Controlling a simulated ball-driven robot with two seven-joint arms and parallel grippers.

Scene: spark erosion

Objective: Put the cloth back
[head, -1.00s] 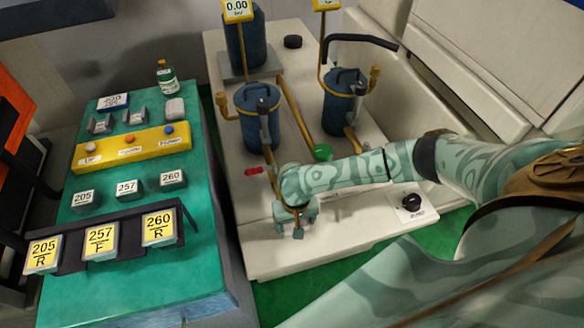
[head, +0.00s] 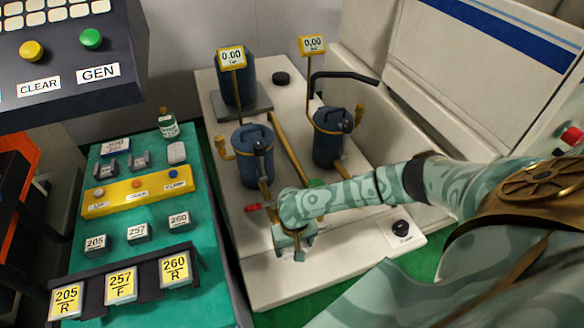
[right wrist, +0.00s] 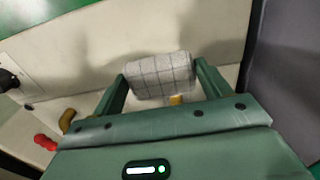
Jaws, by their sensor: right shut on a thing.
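The cloth (right wrist: 158,76) is a grey checked, folded pad in the right wrist view. It sits between the two green fingers of my right gripper (right wrist: 160,70), which is shut on it. In the head view my right gripper (head: 297,253) is over the front part of the pale bench (head: 350,262), in front of the blue canisters. The cloth is hidden there behind my gripper and forearm. I cannot tell whether the cloth touches the surface below it. My left gripper is not in view.
Blue canisters (head: 252,155) with brass pipes stand behind my right gripper. A red-handled valve (head: 254,207) is close on its left, a black knob (head: 401,228) on its right. The green table (head: 205,290) at left holds labelled blocks, a yellow button bar (head: 137,193) and a bottle (head: 168,123).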

